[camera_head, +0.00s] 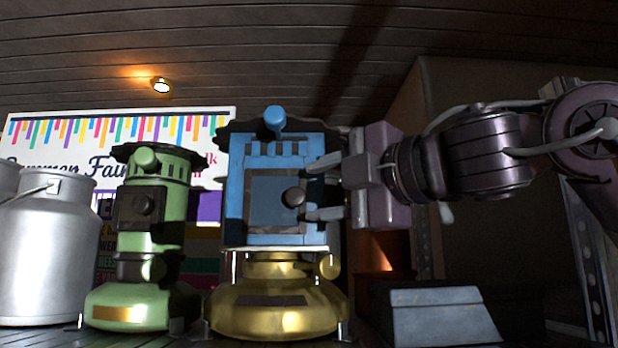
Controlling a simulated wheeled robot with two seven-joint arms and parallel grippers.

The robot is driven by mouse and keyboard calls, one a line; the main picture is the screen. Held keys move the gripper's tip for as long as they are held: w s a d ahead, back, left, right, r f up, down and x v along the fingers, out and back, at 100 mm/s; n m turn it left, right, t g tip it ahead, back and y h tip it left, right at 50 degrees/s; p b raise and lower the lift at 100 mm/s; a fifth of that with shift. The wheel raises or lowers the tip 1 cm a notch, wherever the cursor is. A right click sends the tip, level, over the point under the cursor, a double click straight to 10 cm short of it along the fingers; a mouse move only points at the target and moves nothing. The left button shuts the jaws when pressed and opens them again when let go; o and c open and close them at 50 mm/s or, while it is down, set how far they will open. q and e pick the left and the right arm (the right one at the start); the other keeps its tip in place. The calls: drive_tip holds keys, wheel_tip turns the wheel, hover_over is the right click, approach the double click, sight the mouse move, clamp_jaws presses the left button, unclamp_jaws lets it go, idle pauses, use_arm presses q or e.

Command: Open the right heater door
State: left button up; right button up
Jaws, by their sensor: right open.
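The right heater (236,190) is a blue box on a round gold base (280,312). Its front door (270,190) is a darker blue panel in a dark frame and looks shut. A dark round knob (293,197) sits at the door's right side. My right gripper (318,189) comes in from the right with its jaws open. One finger is above the knob's level and one below, with their tips close to the knob. Whether they touch the heater I cannot tell. My left gripper is out of view.
A green heater (150,220) stands just left of the blue one. A metal milk can (50,250) is at the far left. A colourful fair banner (60,135) hangs behind. A grey slanted box (440,315) sits at the lower right.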

sight(301, 196)
drive_tip(key=x, duration=0.4)
drive_tip(key=shift+s+a+f+p, duration=0.1)
drive_tip(key=shift+s+f+p, duration=0.05)
drive_tip(key=shift+p, duration=0.2)
drive_tip(key=shift+a, duration=0.25)
drive_tip(key=shift+d, duration=0.25)
drive_tip(key=shift+s+d, duration=0.1)
drive_tip(key=shift+d, duration=0.2)
drive_tip(key=c, duration=0.5)
drive_tip(key=shift+c, duration=2.5)
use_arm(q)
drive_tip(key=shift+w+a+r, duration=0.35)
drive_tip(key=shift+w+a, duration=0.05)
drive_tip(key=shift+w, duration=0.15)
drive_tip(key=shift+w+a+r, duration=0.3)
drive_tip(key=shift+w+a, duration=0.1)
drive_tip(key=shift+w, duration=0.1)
use_arm(e)
clamp_jaws()
